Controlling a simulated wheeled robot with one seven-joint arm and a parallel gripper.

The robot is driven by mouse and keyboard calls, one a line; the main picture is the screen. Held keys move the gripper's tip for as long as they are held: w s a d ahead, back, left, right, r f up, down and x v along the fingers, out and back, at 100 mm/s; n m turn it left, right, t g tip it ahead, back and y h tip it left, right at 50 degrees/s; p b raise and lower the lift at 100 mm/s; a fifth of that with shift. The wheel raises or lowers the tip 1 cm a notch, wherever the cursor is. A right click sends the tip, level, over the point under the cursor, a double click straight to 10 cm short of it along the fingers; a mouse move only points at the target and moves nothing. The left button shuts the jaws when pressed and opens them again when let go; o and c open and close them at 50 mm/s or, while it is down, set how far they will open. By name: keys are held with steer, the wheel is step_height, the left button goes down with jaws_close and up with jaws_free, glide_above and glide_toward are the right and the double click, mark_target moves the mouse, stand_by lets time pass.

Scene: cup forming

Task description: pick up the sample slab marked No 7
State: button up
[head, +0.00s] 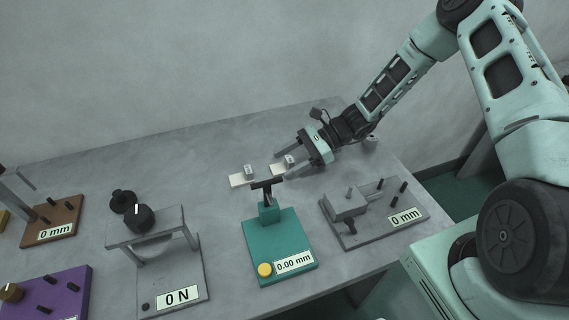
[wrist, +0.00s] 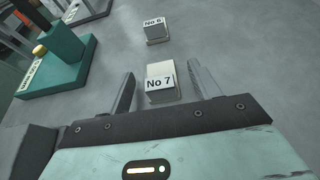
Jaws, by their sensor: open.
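My gripper (wrist: 160,70) is open, with one finger on each side of the No 7 slab in the wrist view. I see no contact. How high the fingers are above the table is hard to tell.
The slab marked No 6 (wrist: 156,32) lies beyond; it also shows in the head view (head: 237,181). A teal gauge (head: 283,240) reading 0.00 mm, a grey 0 mm fixture (head: 375,232) and a grey 0 N stand (head: 185,265) occupy the table's front. The back is clear.

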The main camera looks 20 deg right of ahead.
steer(key=shift+a+f, duration=0.2)
steer(key=shift+a, duration=0.35)
steer(key=c, duration=1.1)
steer(key=shift+o, duration=0.2)
steer(key=shift+r, duration=0.1)
